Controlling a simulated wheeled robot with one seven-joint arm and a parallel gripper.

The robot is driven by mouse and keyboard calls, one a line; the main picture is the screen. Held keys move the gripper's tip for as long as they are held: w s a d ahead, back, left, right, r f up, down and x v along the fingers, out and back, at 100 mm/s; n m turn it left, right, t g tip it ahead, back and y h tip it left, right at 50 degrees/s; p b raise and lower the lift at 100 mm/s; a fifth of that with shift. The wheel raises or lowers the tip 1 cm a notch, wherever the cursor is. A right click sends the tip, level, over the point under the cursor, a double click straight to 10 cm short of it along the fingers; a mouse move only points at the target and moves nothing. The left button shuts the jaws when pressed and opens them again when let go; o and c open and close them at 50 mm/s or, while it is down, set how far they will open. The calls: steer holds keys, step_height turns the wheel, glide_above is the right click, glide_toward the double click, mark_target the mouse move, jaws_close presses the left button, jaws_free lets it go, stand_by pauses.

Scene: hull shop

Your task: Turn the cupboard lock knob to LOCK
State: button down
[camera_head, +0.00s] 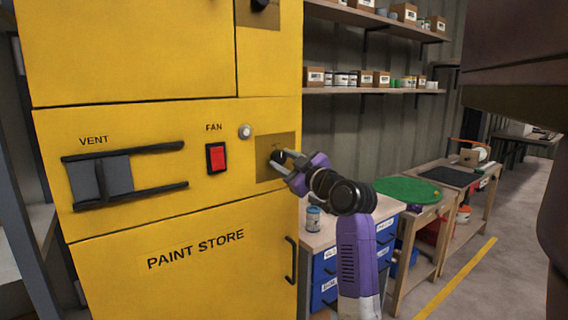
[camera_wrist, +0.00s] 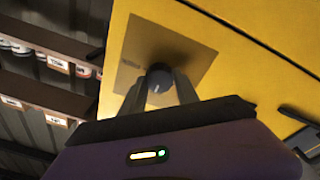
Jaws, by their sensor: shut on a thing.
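The lock knob (camera_wrist: 159,80) is a dark round knob with a light pointer mark, on a brownish square plate (camera_wrist: 187,58) in the wrist view. The plate sits on the yellow paint store cupboard (camera_head: 180,225). My gripper (camera_wrist: 160,88) is shut on the knob, one finger on each side of it. In the head view my gripper (camera_head: 282,158) reaches the knob from the right, and the fingers partly cover it. The lettering on the plate is too small and blurred to read, so I cannot tell which position the pointer marks.
Left of the plate are a red fan switch (camera_head: 216,158), a round grey button (camera_head: 244,131) and a vent slider (camera_head: 115,176). A cupboard handle (camera_head: 291,260) is below. A bench with blue drawers (camera_head: 326,275) and a small can (camera_head: 313,219) stands close on the right.

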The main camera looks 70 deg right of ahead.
steer(key=c, duration=0.9)
jaws_free()
steer(key=shift+v, duration=3.9)
